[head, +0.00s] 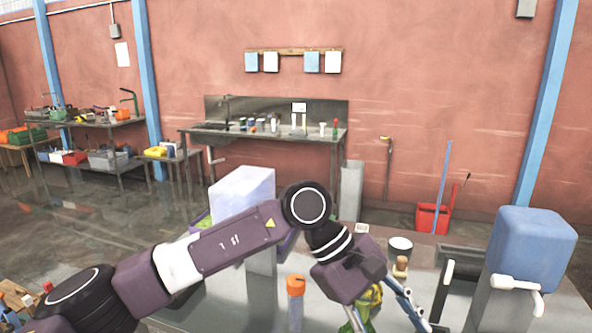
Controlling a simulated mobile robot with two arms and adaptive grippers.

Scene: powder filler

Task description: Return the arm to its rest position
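My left arm (230,245) comes in from the lower left and reaches across the worktable (222,301). My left gripper (386,322) points down over the table, right of the middle. Its fingers are spread apart, so it looks open; the tips run near or past the bottom edge. A green and yellow thing (370,298) shows behind the fingers; I cannot tell what it is, and I see nothing clearly held. My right gripper is not in view.
A clear bottle with an orange cap (296,285) stands left of the gripper. A white cup (400,244) and a small brown-topped item (401,264) are behind it. A machine with a blue tank (530,250) stands right. A whitish box (242,188) is behind my arm.

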